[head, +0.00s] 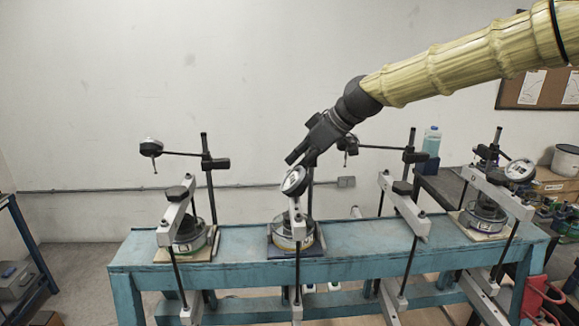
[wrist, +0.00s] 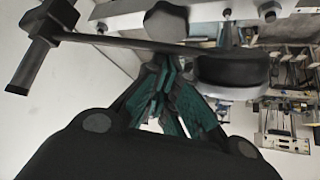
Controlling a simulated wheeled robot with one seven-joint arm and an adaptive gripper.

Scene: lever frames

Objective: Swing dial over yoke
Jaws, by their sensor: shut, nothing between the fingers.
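A round dial (head: 294,181) with a pale face sits above the yoke (head: 297,218) of the second station from the left, tilted toward the head camera. My gripper (head: 298,157) is shut and empty, just above and behind this dial. In the wrist view, the teal-padded fingers (wrist: 166,100) are together. A dark dial arm (wrist: 145,44) crosses close by them, with the dial's dark body (wrist: 232,70) to their right and a clamp and post (wrist: 38,55) at left. I cannot tell whether the fingers touch the arm or dial.
The teal bench (head: 235,240) carries several similar stations. Dials at the first (head: 151,147) and third (head: 348,145) stand off behind their yokes; the fourth dial (head: 519,170) is by its yoke (head: 497,192). A bottle (head: 431,141) stands behind.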

